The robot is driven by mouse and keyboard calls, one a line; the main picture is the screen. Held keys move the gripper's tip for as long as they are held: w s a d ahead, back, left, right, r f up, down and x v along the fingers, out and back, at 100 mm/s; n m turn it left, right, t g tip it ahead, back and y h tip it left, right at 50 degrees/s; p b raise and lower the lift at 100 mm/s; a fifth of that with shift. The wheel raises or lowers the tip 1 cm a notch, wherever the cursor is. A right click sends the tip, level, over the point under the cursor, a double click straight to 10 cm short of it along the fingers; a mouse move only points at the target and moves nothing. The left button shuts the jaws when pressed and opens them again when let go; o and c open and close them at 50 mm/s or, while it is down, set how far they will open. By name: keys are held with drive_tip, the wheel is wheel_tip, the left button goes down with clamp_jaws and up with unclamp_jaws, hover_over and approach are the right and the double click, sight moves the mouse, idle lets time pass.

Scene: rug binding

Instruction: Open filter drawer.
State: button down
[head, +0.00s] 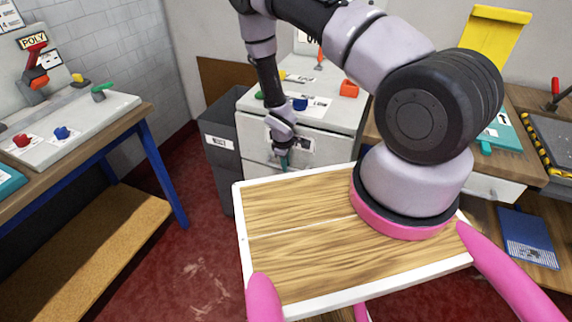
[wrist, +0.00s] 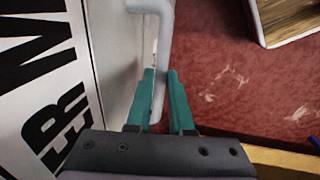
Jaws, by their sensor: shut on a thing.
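The drawer (head: 262,151) is in the front of a light grey cabinet, with a label partly hidden by my gripper; it looks flush with the cabinet front. In the wrist view, its white label (wrist: 40,80) shows large black letters, only partly in frame. A pale bar handle (wrist: 163,45) stands out from the drawer front. My gripper (head: 284,163) is at the drawer front. Its teal fingers, also in the wrist view (wrist: 161,74), are on either side of the handle bar, shut on it.
A wood-topped tray (head: 290,205) with white edges, part of my own body or carried on it, fills the near middle. A dark bin (head: 221,145) stands left of the cabinet. A workbench (head: 75,130) is at left. Red floor (head: 165,250) is open between the bench and cabinet.

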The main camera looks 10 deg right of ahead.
drive_tip(key=s+a, duration=1.2)
drive_tip(key=s, duration=0.5)
drive_tip(key=shift+s+a, duration=0.2)
drive_tip(key=shift+a, duration=0.15)
drive_tip(key=c, duration=0.8)
unclamp_jaws()
wheel_tip(320, 180, up, 11)
drive_tip(key=s+a, duration=0.1)
drive_tip(key=shift+s+f, duration=0.15)
drive_tip(key=shift+s, duration=0.2)
drive_tip(key=shift+a, duration=0.1)
